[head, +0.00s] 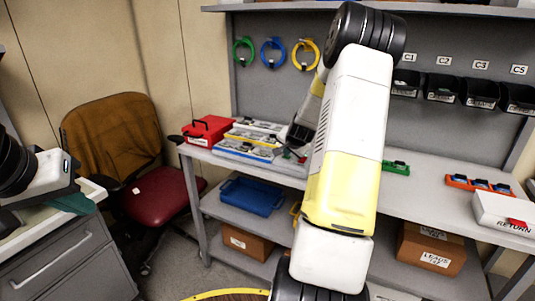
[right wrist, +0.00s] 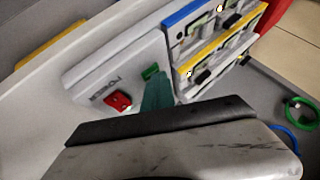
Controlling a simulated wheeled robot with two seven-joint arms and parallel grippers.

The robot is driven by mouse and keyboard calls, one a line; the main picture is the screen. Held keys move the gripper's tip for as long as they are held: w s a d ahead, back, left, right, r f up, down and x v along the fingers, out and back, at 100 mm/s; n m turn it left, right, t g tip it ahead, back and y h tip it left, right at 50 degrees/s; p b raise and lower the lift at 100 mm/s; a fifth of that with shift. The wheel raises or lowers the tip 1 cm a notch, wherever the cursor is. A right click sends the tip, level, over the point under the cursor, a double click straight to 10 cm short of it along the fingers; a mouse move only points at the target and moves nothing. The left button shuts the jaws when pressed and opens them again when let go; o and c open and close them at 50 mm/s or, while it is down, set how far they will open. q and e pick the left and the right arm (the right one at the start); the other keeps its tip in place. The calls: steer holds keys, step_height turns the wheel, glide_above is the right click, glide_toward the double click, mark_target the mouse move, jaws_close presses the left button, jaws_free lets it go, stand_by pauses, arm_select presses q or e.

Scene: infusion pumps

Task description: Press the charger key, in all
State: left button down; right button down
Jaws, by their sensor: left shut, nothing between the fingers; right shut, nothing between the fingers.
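A pale panel box (right wrist: 115,58) lettered "POWER" lies on the bench in the right wrist view. It has a red key (right wrist: 118,101) and a green key (right wrist: 150,72); I cannot tell which is the charger key. My right gripper (right wrist: 158,92) is shut and empty, its teal fingertips beside the green key; I cannot tell whether they touch it. In the head view my right arm hides most of the panel, and the right gripper (head: 301,148) is partly hidden. My left gripper (head: 76,202) is shut and empty at the far left, over the grey drawer cabinet.
Trays with blue, yellow and white edges (head: 243,151) stand left of my right gripper, with a red case (head: 208,130) beyond. A white "RETURN" box (head: 505,215) is at the right. Black bins (head: 442,87) hang behind. A chair (head: 165,193) stands left.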

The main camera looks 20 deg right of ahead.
mark_target(287, 158)
steer(key=shift+r, duration=0.8)
steer(key=shift+r, duration=0.1)
steer(key=shift+r, duration=2.4)
